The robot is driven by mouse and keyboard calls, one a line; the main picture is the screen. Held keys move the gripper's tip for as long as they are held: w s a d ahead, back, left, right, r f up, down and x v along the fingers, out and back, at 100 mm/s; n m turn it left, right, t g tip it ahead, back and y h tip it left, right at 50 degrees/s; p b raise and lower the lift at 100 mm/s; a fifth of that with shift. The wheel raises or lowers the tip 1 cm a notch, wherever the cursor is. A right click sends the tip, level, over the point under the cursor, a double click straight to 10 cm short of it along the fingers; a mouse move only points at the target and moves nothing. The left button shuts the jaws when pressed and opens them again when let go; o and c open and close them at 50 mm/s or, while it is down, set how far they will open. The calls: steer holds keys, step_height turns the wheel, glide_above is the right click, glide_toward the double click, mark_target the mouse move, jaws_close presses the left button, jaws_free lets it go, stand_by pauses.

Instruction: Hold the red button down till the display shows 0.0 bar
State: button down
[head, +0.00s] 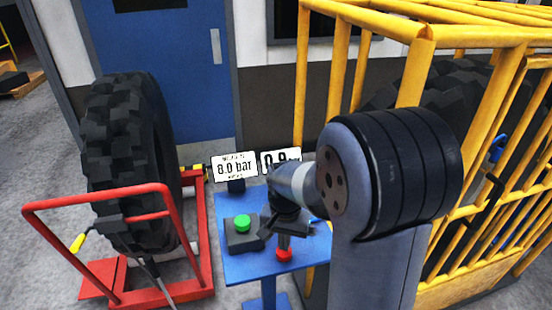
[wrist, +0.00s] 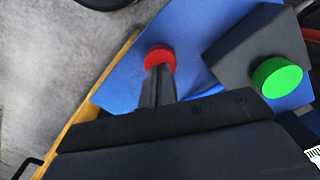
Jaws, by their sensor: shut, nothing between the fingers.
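The red button (head: 284,255) is near the front right of a small blue table. In the wrist view, the red button (wrist: 159,54) shows just beyond my fingertips. My gripper (head: 285,243) is shut, pointing down, with its tips at the red button. My gripper (wrist: 160,72) overlaps the button's edge in the wrist view; it looks like contact, but how far the button is pressed I cannot tell. The display (head: 278,161) reads about 0.9, its right part hidden by my arm. A white sign (head: 235,167) beside it reads 8.0 bar.
A green button (head: 242,223) on a dark box stands left of the red one on the blue table (head: 240,268). A tyre (head: 125,160) in a red frame (head: 205,250) stands at left. A yellow cage (head: 410,75) is close on the right. A blue door is behind.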

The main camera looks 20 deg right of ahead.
steer(key=shift+r, duration=0.2)
step_height(320, 180, up, 5)
steer(key=p, duration=0.4)
steer(key=shift+r, duration=0.1)
steer(key=c, duration=2.2)
jaws_free()
